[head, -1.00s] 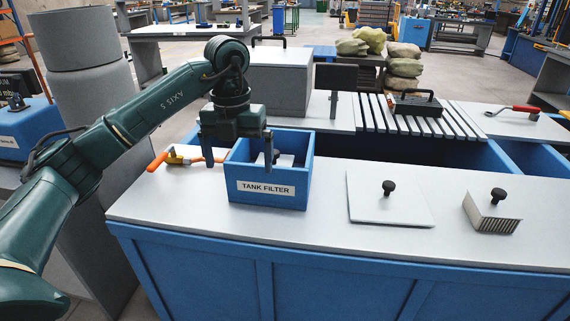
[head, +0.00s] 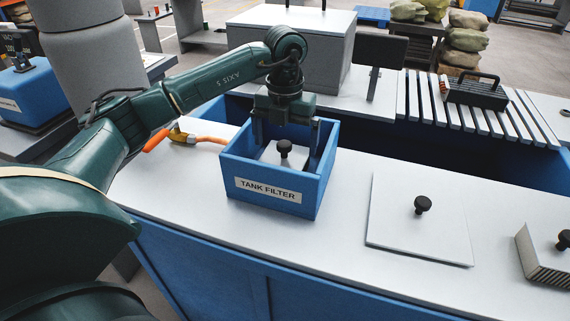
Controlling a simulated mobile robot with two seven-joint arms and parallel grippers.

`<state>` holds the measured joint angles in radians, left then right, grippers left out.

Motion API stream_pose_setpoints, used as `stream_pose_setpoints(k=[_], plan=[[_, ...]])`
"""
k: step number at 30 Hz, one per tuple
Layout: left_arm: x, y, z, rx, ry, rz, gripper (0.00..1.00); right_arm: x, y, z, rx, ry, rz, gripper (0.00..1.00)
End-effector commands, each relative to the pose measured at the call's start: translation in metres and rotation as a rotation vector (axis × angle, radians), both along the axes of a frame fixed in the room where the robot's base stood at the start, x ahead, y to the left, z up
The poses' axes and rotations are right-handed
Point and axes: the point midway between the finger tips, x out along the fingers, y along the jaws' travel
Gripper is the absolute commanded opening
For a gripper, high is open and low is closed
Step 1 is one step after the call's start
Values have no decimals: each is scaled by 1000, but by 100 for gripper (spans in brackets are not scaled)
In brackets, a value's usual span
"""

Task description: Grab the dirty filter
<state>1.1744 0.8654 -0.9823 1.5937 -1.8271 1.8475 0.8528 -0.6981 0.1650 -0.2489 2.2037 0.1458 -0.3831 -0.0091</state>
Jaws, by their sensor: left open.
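A blue open-topped box (head: 270,207) labelled "TANK FILTER" stands on the white bench top. Inside it sits a pale filter piece (head: 268,156) with a black knob (head: 284,147) on top; its sides are hidden by the box walls. My left gripper (head: 287,150) is open and empty, pointing down at the back part of the box, with its fingers spread behind and to either side of the knob. I cannot tell whether it touches anything. A second filter (head: 545,258) with a pleated side and a black knob stands at the right edge, partly cut off. My right gripper is not in view.
A flat white plate (head: 415,240) with a black knob lies right of the box. Behind are a grey block (head: 290,55), a dark screen (head: 380,52) and a slatted rack (head: 428,100) carrying a black handled piece.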

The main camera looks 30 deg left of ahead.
Motion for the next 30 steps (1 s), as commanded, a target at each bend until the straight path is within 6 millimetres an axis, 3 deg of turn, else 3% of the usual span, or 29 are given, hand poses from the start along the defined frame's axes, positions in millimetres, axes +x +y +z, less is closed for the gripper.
stream_pose_setpoints(k=[16, 24, 30], plan=[[-2, 2, -59, 1, 1, 0, 100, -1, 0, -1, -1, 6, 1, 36], [-2, 2, -62, 1, 0, 0, 99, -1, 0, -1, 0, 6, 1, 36], [-2, 1, -61, 0, 0, 0, 83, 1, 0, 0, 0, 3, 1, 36]])
